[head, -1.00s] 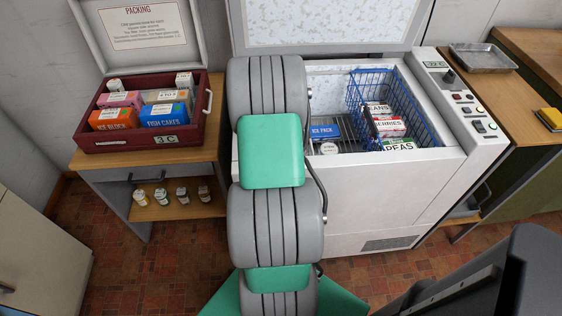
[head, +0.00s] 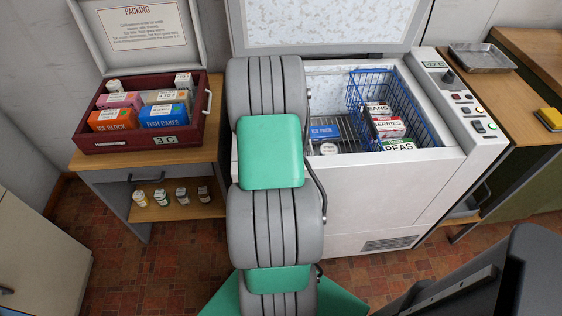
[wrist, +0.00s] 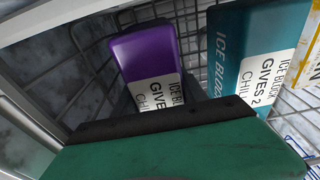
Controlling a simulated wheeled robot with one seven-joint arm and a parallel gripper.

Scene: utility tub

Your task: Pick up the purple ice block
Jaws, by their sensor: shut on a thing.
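The purple ice block (wrist: 146,52) stands in a wire compartment in the wrist view, with a white label on its lower part. My gripper (wrist: 160,104) is at the near, labelled end of the block and is shut on it. Its green and dark body covers the lower part of the wrist view, and the fingertips are largely hidden. In the head view my own arm hides both the gripper and the purple block.
A red packing case (head: 200,125) stands open at left.

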